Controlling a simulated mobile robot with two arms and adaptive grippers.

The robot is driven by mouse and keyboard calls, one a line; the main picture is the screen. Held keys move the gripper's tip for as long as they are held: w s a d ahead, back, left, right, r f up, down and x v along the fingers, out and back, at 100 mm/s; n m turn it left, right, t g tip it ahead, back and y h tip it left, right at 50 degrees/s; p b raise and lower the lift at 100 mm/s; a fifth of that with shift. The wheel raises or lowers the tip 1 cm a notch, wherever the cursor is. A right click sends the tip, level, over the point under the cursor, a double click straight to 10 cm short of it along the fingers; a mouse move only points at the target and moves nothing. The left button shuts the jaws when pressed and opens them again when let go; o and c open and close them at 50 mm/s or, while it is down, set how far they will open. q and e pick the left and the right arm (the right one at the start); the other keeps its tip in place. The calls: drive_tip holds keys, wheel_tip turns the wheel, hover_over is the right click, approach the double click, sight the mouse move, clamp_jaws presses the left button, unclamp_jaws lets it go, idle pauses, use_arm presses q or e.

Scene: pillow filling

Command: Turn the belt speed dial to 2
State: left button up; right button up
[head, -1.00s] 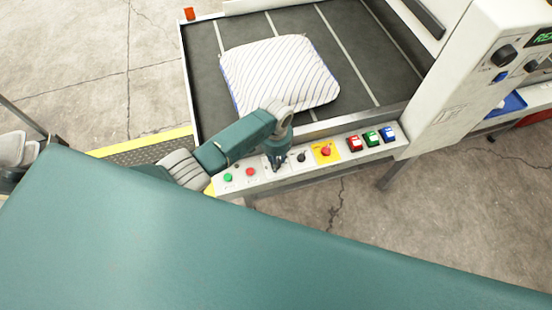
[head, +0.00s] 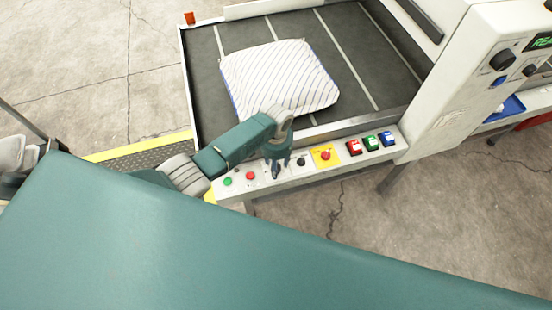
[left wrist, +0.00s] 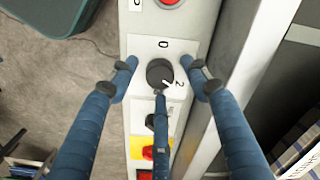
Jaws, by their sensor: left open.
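A round black dial (left wrist: 160,72) sits on a white plate on the control strip. In the left wrist view a "0" and a "2" are printed around it, and its white pointer mark points to the lower right, close to the "2". My left gripper (left wrist: 160,76) is open, with blue fingers on both sides of the dial and a third below it. Contact with the dial is not clear. In the head view the left gripper (head: 278,165) is over the strip and mostly hides this dial. My right gripper is not in view.
The control strip (head: 312,166) also carries green and red buttons on the left, a second black knob (head: 301,161), a red stop button (head: 325,155) on yellow, and coloured switches. A striped pillow (head: 285,78) lies on the dark belt (head: 345,35) behind.

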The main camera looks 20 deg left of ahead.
use_arm(q)
wheel_tip(320, 180, up, 12)
idle(0.4)
drive_tip(key=shift+f, duration=0.15)
drive_tip(key=s+d+f+t+h, duration=0.1)
drive_tip(key=s+d, duration=0.1)
drive_tip(key=s, duration=0.9)
drive_tip(key=s+a+r+n+t, duration=0.1)
drive_tip(key=s+a+r, duration=0.3)
drive_tip(key=s, duration=0.2)
drive_tip(key=s+a+r+n+t, duration=0.1)
drive_tip(key=s+a+r+t, duration=0.1)
drive_tip(key=s+a+r, duration=0.35)
wheel_tip(320, 180, down, 32)
drive_tip(key=s+d+g+b, duration=0.2)
drive_tip(key=s+b, duration=0.1)
drive_tip(key=b, duration=0.2)
drive_tip(key=s+a+f+b, duration=0.1)
drive_tip(key=s+f+b, duration=0.1)
drive_tip(key=s+f, duration=0.6)
drive_tip(key=s+a+f+g+y+b, duration=0.1)
drive_tip(key=s+a+f+b, duration=0.1)
drive_tip(key=s+f, duration=0.7)
wheel_tip(320, 180, down, 5)
drive_tip(key=shift+s+r+m, duration=0.1)
drive_tip(key=shift+s+m, duration=0.1)
drive_tip(key=shift+m, duration=0.2)
